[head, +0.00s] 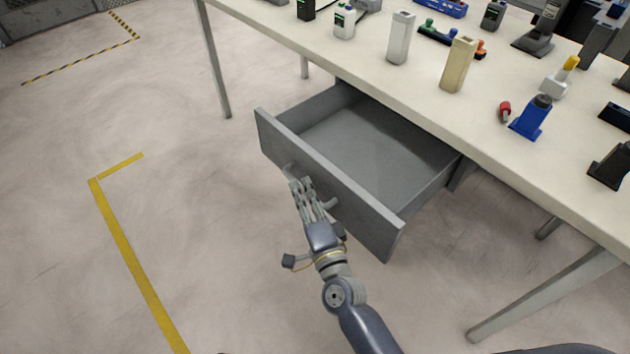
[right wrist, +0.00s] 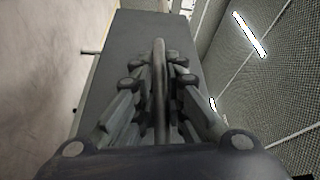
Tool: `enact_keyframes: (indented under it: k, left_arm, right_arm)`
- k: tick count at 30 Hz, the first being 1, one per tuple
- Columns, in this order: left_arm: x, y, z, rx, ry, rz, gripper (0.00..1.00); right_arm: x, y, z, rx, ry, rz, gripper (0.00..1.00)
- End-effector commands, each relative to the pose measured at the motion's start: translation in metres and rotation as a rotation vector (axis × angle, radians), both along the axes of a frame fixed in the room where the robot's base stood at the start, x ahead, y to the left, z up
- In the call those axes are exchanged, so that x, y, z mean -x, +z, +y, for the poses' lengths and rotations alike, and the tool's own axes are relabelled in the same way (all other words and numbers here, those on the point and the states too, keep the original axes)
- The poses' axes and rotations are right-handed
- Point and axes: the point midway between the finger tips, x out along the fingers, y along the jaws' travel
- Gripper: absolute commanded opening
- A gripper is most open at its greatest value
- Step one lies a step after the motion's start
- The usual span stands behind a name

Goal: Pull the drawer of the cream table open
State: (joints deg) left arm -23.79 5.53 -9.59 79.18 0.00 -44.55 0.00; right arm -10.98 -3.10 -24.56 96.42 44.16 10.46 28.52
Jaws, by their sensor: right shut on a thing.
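The cream table (head: 375,85) spans the upper right of the head view. Its grey drawer (head: 375,150) is pulled well out below the tabletop, and its empty inside floor shows. My right gripper (head: 300,184) is at the outside of the drawer front (head: 370,210), shut on the bar handle (right wrist: 160,85). In the right wrist view the handle runs between the two fingers, and the grey drawer front fills the middle behind it. In the head view the fingers hide part of the handle. My left gripper is not in view.
Several items stand on the tabletop, including a white block (head: 401,38), a tan block (head: 458,65) and a blue item (head: 532,118). A table leg (head: 545,295) stands at the lower right. The floor left of the drawer is clear, with yellow tape (head: 130,255) on it.

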Motion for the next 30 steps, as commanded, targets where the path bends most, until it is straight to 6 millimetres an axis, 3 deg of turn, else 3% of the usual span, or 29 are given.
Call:
enact_keyframes:
  k: [15,16,18,19,30]
  left_arm:
    - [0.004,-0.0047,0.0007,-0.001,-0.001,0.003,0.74]
    - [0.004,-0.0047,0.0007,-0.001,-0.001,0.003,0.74]
    - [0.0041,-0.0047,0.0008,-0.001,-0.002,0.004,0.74]
    - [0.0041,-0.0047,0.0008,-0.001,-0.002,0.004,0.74]
    - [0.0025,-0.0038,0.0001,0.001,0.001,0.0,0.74]
  right_arm:
    - [0.0053,-0.0016,0.006,0.002,0.0,0.003,0.0]
    - [0.0053,-0.0016,0.006,0.002,0.0,0.003,0.13]
    - [0.0052,-0.0016,0.0061,0.002,0.0,0.003,0.29]
    - [0.0052,-0.0015,0.006,0.002,0.001,0.002,0.31]
    - [0.0073,-0.0009,0.0052,0.001,0.0,0.001,0.31]
